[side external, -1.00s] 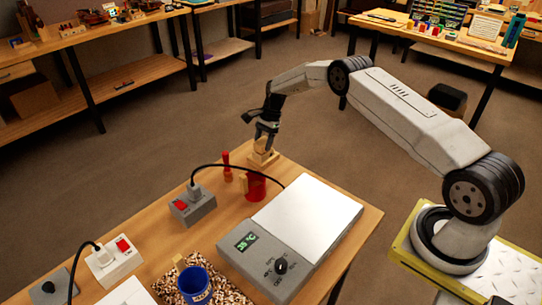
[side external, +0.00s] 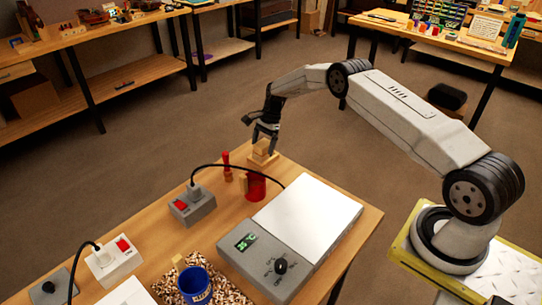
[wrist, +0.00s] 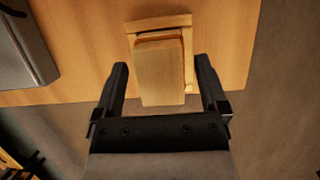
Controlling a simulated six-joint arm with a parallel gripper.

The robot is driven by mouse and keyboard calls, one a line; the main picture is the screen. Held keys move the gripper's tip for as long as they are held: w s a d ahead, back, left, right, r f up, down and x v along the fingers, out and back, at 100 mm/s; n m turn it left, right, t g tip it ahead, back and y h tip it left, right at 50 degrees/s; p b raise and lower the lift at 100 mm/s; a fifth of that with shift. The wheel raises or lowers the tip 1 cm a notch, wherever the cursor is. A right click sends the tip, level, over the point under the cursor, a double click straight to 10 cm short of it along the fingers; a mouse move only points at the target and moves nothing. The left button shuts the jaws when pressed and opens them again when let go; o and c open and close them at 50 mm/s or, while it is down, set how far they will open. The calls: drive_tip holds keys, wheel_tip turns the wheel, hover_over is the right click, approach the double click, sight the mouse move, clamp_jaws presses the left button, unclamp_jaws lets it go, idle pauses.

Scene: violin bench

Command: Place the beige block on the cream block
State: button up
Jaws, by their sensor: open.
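A beige block (wrist: 159,75) stands between the two fingers of my gripper (wrist: 161,80) in the wrist view, with a small gap on each side. A lighter wooden piece (wrist: 160,24) shows beneath and behind it; I take this for the cream block, but cannot be sure. In the side external view the beige block (side external: 262,146) rests on or just over the wooden piece (side external: 262,159) at the far corner of the bench. My gripper (side external: 264,137) is open around its upper part. Whether the block touches what is under it is partly hidden.
A red cup (side external: 255,187) and a red-topped peg (side external: 227,168) stand nearby. A hot plate (side external: 310,225) with a white top fills the right of the bench. A grey switch box (side external: 193,206) has a black cable. The bench edge is close to the blocks.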

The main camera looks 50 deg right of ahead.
drive_tip(key=shift+r, duration=0.15)
drive_tip(key=v, duration=1.2)
idle(0.4)
drive_tip(key=s+a+r+n+t+h, duration=0.1)
drive_tip(key=s+a+r+n+h, duration=0.15)
drive_tip(key=s+a+n, duration=0.3)
drive_tip(key=s+a+r+n+h, duration=0.1)
drive_tip(key=s+a+r+n, duration=0.25)
drive_tip(key=s+a, duration=0.25)
drive_tip(key=s+a+n, duration=0.3)
drive_tip(key=s+n, duration=0.1)
drive_tip(key=s, duration=0.5)
drive_tip(key=s+a+n+t, duration=0.1)
drive_tip(key=s+a+n, duration=0.2)
drive_tip(key=s, duration=0.6)
drive_tip(key=shift+s+a+f+n+t+h, duration=0.25)
drive_tip(key=shift+n+h, duration=0.2)
drive_tip(key=shift+n, duration=0.55)
